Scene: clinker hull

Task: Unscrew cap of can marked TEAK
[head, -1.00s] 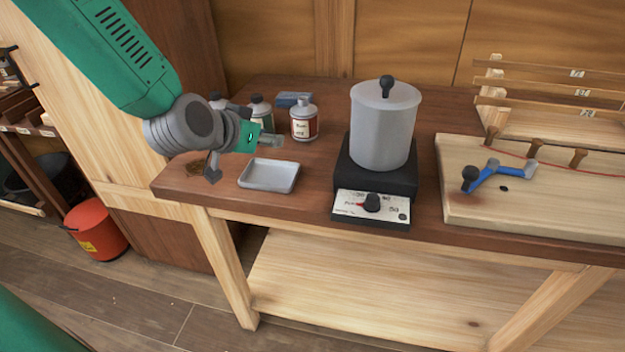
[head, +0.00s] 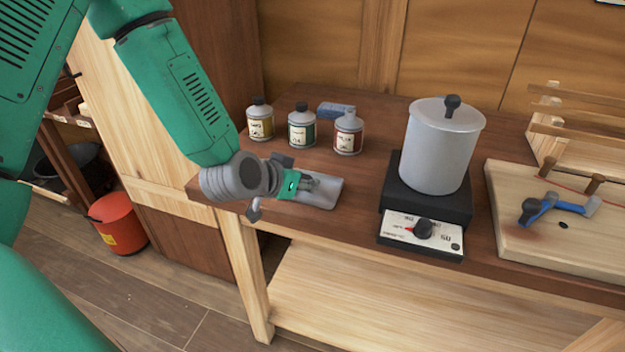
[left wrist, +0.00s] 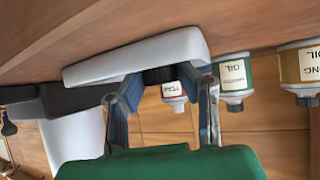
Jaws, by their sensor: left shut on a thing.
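The can marked TEAK (head: 348,136), with a red label, stands upright on the bench, its pale neck bare of any cap. It also shows upside down in the left wrist view (left wrist: 174,92). My left gripper (head: 312,184) is away from the can, in front of it, over the pale shallow tray (head: 328,200). In the left wrist view, its fingers (left wrist: 160,78) are shut on a dark cap (left wrist: 158,75), close to the tray (left wrist: 135,58). I cannot tell if the cap touches the tray. My right gripper is not in view.
A green-label can (head: 301,130) and a yellow-label can (head: 260,124), both with dark caps, stand left of the TEAK can. A blue block (head: 336,109) lies behind. A grey pot (head: 440,150) on a black heater (head: 425,205) stands to the right.

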